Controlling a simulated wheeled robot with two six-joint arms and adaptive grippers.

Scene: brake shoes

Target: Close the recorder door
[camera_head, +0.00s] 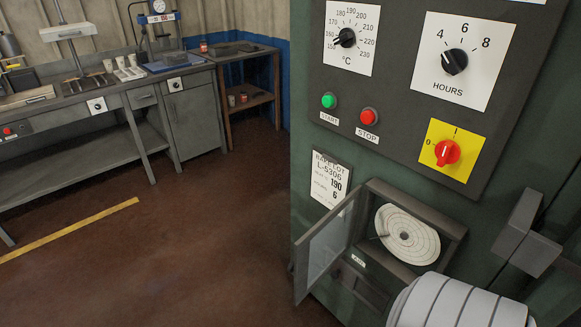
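The recorder (453,226) is a small dark-framed box low on the green cabinet front. Its round white chart disc (408,236) shows inside. The recorder door (327,247) is a framed, see-through panel attached at the recorder's left side. It stands wide open, swung out to the left and towards me. Neither my left nor my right gripper is in view. A pale banded link of my arm covers the area just below the recorder at the lower right.
Above the recorder, the dark control panel (400,100) has dials, a green start button, a red stop button and a red switch (447,152). Grey handle-like blocks (527,240) jut out at the right. Workbenches (90,110) stand far left. The brown floor (190,240) left of the door is clear.

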